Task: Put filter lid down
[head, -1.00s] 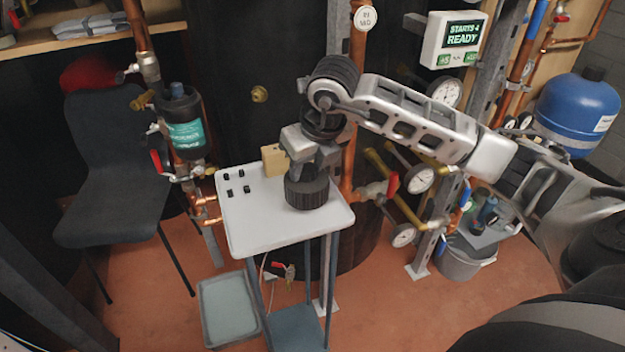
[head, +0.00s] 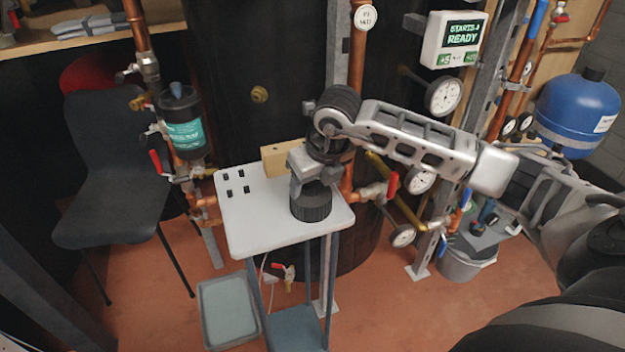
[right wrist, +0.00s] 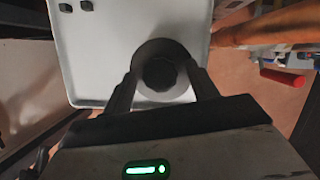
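The filter lid (head: 311,204) is a black, ribbed round cap at the right part of the small white table (head: 262,237). My right gripper (head: 312,183) is above it, pointing down. In the right wrist view the lid (right wrist: 160,66) sits between the two fingers of my right gripper (right wrist: 163,85), which appear closed on its narrower top knob. The lid is at or just over the tabletop; I cannot tell whether it touches. The filter housing (head: 184,125), dark with a teal label, stands on the pipe at the left. My left gripper is out of view.
Several small black pieces (head: 246,189) lie on the table's left part. A wooden block (head: 284,158) is at its back edge. A copper pipe and a red-handled valve (head: 393,184) stand close on the right. A grey tray (head: 229,308) is on the floor.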

